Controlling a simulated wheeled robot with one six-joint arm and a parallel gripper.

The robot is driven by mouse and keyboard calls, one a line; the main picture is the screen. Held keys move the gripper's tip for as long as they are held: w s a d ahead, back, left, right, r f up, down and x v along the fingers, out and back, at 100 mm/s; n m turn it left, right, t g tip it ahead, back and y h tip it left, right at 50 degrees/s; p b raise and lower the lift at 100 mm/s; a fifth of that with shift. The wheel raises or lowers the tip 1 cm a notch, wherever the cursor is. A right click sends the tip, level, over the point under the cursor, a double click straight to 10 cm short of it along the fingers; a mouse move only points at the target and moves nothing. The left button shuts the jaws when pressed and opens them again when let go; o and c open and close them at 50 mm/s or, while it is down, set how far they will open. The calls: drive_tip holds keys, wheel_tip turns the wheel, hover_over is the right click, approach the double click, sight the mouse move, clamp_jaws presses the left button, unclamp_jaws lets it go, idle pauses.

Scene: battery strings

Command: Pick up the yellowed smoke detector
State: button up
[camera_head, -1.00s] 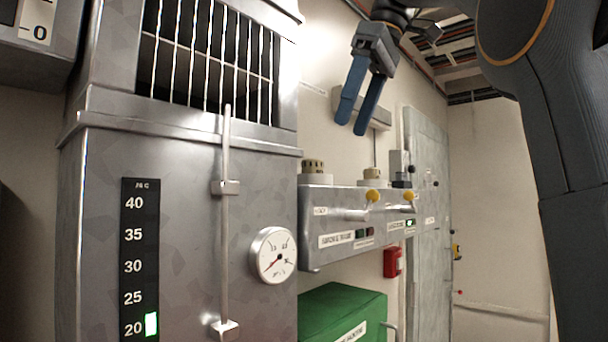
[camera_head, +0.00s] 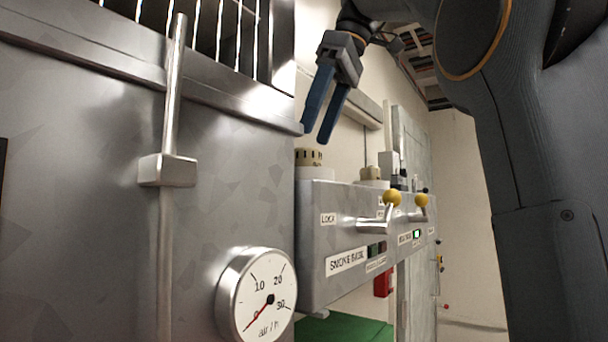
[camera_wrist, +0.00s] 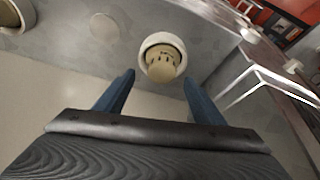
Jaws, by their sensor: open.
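A yellowed smoke detector (camera_head: 309,157) with a slotted top sits in a round white base on top of the grey wall box (camera_head: 325,245), close to the metal cabinet. In the wrist view the detector (camera_wrist: 162,66) lies ahead, between the lines of my two fingers. A second, paler detector (camera_head: 371,173) sits farther along the box top; part of a similar round unit (camera_wrist: 14,14) shows at the top left of the wrist view. My gripper (camera_head: 316,136) is open and empty, its blue fingers pointing down above the box, apart from the detector.
The metal cabinet (camera_head: 80,190) with a bar rod, gauge (camera_head: 257,298) and grille stands close on the left. Two yellow-knobbed levers (camera_head: 392,198) stick out of the box front. A green case (camera_head: 345,331) is below. A rail runs along the wall behind the gripper.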

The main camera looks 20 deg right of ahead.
sight(308, 150)
drive_tip(key=shift+x, duration=2.75)
drive_tip(key=shift+s, duration=0.15)
drive_tip(key=c, duration=1.2)
